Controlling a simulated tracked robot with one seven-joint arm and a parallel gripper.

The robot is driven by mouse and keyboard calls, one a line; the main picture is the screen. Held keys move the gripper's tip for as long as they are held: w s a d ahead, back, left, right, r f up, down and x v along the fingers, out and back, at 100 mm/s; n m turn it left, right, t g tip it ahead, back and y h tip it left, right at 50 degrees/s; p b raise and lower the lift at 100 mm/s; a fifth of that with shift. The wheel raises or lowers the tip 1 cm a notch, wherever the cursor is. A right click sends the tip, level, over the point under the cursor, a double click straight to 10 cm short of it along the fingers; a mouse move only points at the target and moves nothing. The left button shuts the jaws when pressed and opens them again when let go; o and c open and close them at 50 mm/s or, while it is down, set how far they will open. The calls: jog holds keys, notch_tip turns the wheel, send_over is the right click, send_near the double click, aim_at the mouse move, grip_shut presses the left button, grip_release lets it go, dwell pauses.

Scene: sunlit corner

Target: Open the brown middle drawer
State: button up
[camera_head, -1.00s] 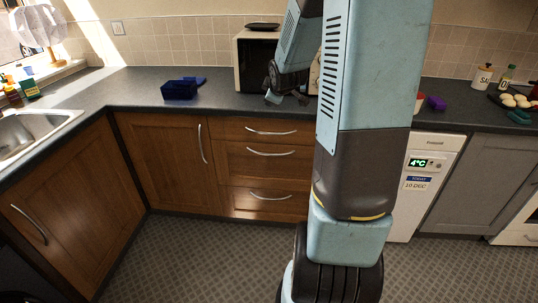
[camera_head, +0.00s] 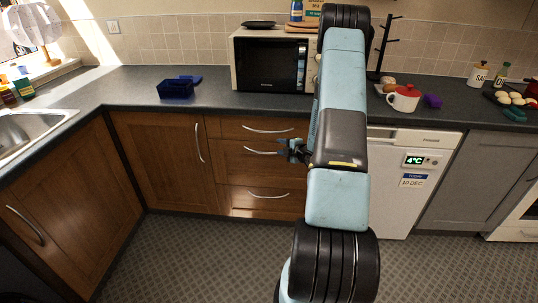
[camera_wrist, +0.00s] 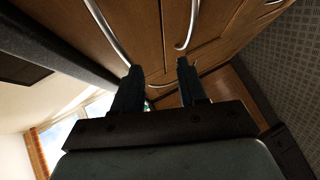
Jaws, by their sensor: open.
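The brown middle drawer (camera_head: 232,166) is in the wooden cabinet, between a top and a bottom drawer. It looks closed. Its curved metal handle (camera_head: 258,151) shows in the head view, with the right end close to my gripper (camera_head: 290,150). In the wrist view my gripper (camera_wrist: 158,66) is open, with two dark fingers pointing at the drawer fronts and nothing held between them. The middle drawer's handle (camera_wrist: 188,22) ends near the right fingertip. I cannot tell whether they touch.
The top drawer's handle (camera_wrist: 106,32) runs near the left fingertip. The bottom drawer's handle (camera_head: 268,195) is below. The dark worktop (camera_head: 215,98) overhangs the drawers. A microwave (camera_head: 270,62) and a blue container (camera_head: 176,89) stand on it. The floor in front is clear.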

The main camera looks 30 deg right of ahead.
jog(key=s+f+n+t+y, duration=0.1)
jog(key=s+f+t, duration=0.1)
jog(key=s+f, duration=0.35)
jog(key=f+x, duration=0.1)
jog(key=x, duration=1.4)
jog(key=shift+d+f, duration=0.3)
jog(key=shift+d, duration=0.05)
jog(key=shift+w, duration=0.1)
grip_shut()
